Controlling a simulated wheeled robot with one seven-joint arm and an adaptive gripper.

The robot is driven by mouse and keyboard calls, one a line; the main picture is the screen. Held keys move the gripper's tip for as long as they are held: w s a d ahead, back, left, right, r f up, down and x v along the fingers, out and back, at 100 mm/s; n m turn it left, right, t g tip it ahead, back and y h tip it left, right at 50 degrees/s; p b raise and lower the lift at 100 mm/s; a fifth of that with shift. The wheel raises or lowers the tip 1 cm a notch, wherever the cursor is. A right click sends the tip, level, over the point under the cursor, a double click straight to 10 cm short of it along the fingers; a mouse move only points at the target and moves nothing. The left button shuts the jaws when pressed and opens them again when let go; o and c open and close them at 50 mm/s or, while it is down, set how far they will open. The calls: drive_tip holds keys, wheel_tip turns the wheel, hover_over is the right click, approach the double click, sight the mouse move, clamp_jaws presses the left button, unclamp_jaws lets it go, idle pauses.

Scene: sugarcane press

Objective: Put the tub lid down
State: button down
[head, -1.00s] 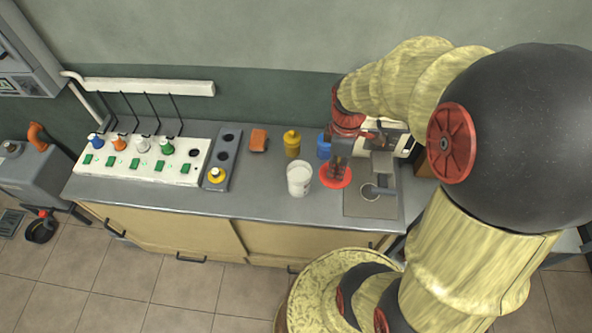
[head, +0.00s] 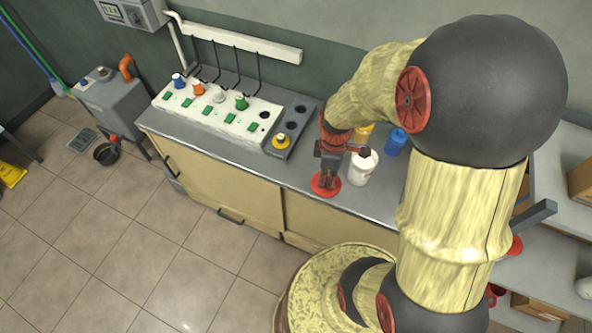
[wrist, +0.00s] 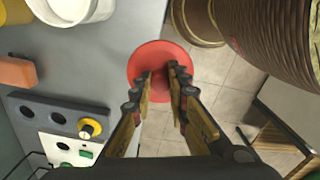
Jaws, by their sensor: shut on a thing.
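The red round tub lid (head: 325,190) is held in my gripper (head: 328,178), at the counter's front edge just left of the white tub (head: 361,169). In the wrist view the lid (wrist: 158,56) lies flat beyond the fingertips, and my gripper (wrist: 160,80) is shut on its middle. There the lid overlaps the counter edge, part of it over the floor. I cannot tell how high it is above the counter. The white tub (wrist: 68,8) stands open, apart from the lid, at the top left of the wrist view.
The grey counter (head: 300,180) has bare room left of the lid. Behind are a grey holder with a yellow knob (head: 281,141) and a white switch panel (head: 215,113). A blue container (head: 396,142) stands behind the tub. An orange block (wrist: 17,72) shows in the wrist view.

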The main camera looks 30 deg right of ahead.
drive_tip(key=w+d+f+b, duration=0.2)
drive_tip(key=w+f, duration=0.2)
drive_tip(key=w, duration=0.5)
drive_tip(key=b, duration=0.1)
hover_over(310, 168)
drive_tip(key=f, duration=0.5)
drive_tip(key=shift+s+f, duration=0.25)
drive_tip(key=shift+s, duration=0.05)
drive_tip(key=shift+w+f, duration=0.2)
drive_tip(key=shift+f, duration=0.05)
drive_tip(key=shift+f+b, duration=0.7)
drive_tip(key=shift+f, duration=0.75)
drive_tip(key=shift+f, duration=0.15)
drive_tip(key=c, duration=1.7)
unclamp_jaws()
